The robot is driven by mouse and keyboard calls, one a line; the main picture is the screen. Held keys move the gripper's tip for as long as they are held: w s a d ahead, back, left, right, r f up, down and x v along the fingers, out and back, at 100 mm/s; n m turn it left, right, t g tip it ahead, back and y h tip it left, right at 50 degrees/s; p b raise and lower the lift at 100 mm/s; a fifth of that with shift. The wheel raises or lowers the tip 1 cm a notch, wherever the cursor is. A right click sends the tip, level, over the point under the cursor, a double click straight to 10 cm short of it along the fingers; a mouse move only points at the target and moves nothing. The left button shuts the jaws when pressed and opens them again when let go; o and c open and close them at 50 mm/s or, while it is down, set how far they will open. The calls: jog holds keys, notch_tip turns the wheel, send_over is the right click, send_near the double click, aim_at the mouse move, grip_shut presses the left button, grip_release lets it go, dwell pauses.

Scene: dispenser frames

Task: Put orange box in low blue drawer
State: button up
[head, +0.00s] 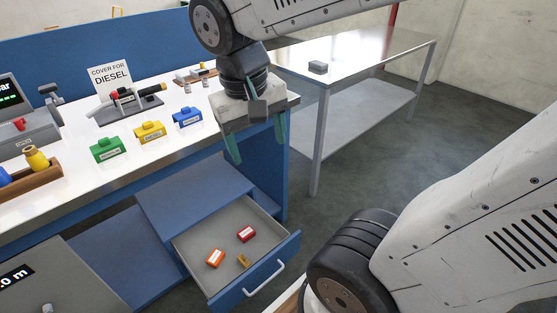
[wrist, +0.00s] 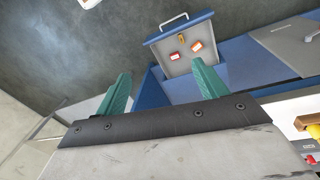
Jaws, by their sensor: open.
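The orange box (head: 215,258) lies inside the open low blue drawer (head: 287,249), on the left part of its floor. A red box (head: 246,234) and a small yellow piece (head: 243,261) lie in the same drawer, apart from it. My gripper (head: 260,150) is open and empty, above and behind the drawer near the right end of the counter. In the wrist view the drawer (wrist: 163,63) shows beyond the green fingers (wrist: 160,85), with the orange box (wrist: 196,46) inside.
A metal table (head: 350,52) with a small grey block (head: 317,67) stands at the back right. The floor right of the drawer is partly clear.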

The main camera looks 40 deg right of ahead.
jog(key=s+a+n+t+y, duration=0.1)
jog(key=s+n, duration=0.1)
jog(key=s, duration=0.4)
jog(key=shift+s+f+n+y, duration=0.15)
jog(key=shift+s+n+y, duration=0.15)
jog(key=shift+s, duration=0.1)
jog(key=shift+a, duration=0.1)
jog(key=shift+c, duration=0.2)
dwell(0.4)
